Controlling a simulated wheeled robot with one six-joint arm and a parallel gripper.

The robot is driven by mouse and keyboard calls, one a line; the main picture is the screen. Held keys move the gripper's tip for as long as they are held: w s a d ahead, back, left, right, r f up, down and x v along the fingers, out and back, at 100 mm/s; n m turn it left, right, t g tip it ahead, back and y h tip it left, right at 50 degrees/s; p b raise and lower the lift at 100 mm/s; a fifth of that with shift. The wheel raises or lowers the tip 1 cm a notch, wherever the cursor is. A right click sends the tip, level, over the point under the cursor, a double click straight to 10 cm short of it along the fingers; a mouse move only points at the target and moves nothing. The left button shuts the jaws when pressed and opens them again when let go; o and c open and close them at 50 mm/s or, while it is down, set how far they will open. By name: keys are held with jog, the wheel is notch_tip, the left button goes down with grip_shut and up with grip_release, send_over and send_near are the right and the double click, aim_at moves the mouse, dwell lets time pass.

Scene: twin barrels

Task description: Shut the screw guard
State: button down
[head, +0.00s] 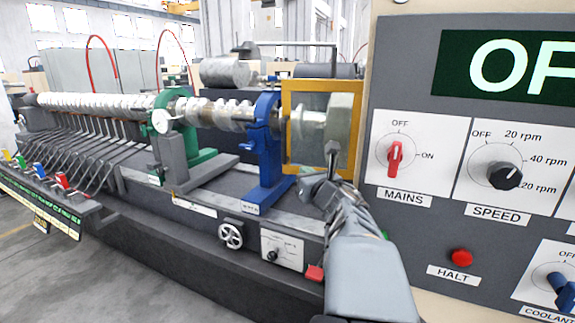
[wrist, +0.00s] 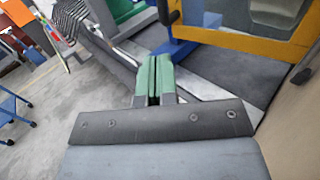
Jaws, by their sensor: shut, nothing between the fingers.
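The screw guard (head: 287,128), a yellow frame with a clear pane, stands upright around the right end of the long shaft (head: 215,115). The round grey end piece shows through and beside it. I cannot tell how far the guard is open. My gripper (head: 333,150) is shut and empty, in front of the guard's lower right part in the head view; whether it touches is not clear. In the wrist view the green fingertips (wrist: 153,78) are together, and the yellow frame (wrist: 245,42) lies above and to the right, apart from them.
A blue stand (head: 268,155) and a green stand (head: 180,130) hold the shaft left of the guard. A control panel with a red mains switch (head: 395,157), a speed knob (head: 506,177) and a red halt button (head: 461,257) fills the right. A handwheel (head: 231,234) sits on the bed's front.

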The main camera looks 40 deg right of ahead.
aim_at(285, 155)
jog(key=p+x, duration=0.2)
jog(key=x, duration=1.1)
jog(key=shift+w+d+f, duration=0.15)
jog(key=shift+w, duration=0.2)
jog(key=shift+d, duration=0.1)
